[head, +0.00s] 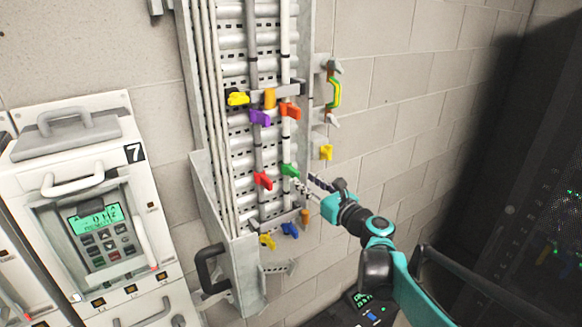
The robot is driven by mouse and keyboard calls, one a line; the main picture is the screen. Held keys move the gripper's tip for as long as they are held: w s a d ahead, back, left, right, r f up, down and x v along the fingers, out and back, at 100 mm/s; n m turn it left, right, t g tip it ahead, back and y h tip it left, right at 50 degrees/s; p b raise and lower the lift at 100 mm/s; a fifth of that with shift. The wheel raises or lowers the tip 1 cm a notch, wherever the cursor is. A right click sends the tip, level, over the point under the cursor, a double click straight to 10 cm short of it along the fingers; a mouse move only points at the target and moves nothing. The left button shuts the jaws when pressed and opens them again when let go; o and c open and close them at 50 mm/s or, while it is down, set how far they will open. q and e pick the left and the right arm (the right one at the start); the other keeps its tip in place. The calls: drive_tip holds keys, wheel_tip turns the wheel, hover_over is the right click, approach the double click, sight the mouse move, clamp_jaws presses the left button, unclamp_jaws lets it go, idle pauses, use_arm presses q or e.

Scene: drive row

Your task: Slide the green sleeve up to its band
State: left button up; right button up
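The green sleeve (290,171) sits low on the right one of two upright rods in the metal frame, with its tab pointing right. Dark bands show on the rods, but I cannot tell which one belongs to the green sleeve. My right gripper (302,182) comes in from the lower right, its tips just below and right of the green sleeve. Its two fingers look apart, and nothing shows between them. I cannot tell whether a fingertip touches the sleeve. My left gripper is out of view.
A red sleeve (263,181) sits left of the green one. Purple (260,118), orange (290,111) and yellow (238,98) parts are higher up. A blue part (290,230) is below. A drive cabinet (95,215) stands left.

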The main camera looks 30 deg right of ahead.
sight(298, 176)
drive_tip(key=w, duration=0.6)
drive_tip(key=shift+a+p, duration=0.25)
drive_tip(key=shift+p, duration=0.1)
clamp_jaws()
